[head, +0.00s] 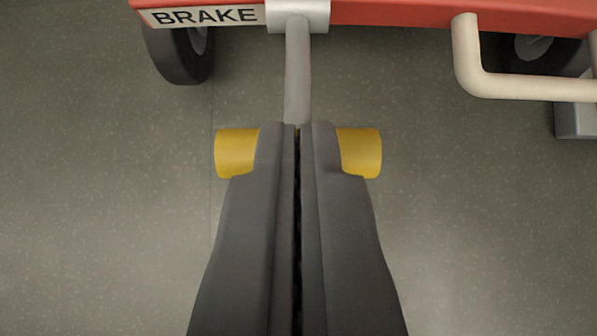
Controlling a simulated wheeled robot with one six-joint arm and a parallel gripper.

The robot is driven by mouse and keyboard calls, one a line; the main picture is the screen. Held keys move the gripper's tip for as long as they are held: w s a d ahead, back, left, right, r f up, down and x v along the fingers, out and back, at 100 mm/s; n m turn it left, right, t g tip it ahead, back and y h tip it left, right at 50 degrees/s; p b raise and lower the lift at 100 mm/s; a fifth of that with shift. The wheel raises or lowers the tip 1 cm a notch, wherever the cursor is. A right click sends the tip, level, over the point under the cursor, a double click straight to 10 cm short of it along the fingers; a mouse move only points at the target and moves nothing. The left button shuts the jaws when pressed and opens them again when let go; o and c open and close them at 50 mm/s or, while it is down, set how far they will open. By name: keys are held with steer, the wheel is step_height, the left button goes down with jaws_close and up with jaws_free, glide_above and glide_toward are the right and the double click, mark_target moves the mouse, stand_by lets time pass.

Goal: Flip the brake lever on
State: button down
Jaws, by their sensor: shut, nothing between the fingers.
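The brake lever has a grey shaft (298,75) that comes down from a grey bracket (298,16) on the red frame. At its lower end is a yellow crosswise handle (237,153), which shows on both sides of my gripper. My gripper (298,128) is shut, with its two dark fingers side by side. The fingertips overlap the middle of the yellow handle in the picture and hide that part. I cannot tell whether they touch it. A white BRAKE label (205,17) is on the frame left of the bracket.
The red frame (400,12) runs across the top, with a dark wheel (175,50) at left and another (530,47) at right. A cream bent bar (500,84) sticks out at upper right, near a grey block (575,120). The grey floor (100,220) is clear on both sides.

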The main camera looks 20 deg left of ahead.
step_height(320, 180, down, 9)
steer(key=s+t+y, duration=0.1)
steer(key=t, duration=0.3)
steer(key=shift+s+d+t, duration=0.25)
steer(key=shift+s+t, duration=0.05)
steer(key=shift+s, duration=0.1)
stand_by(0.4)
stand_by(0.6)
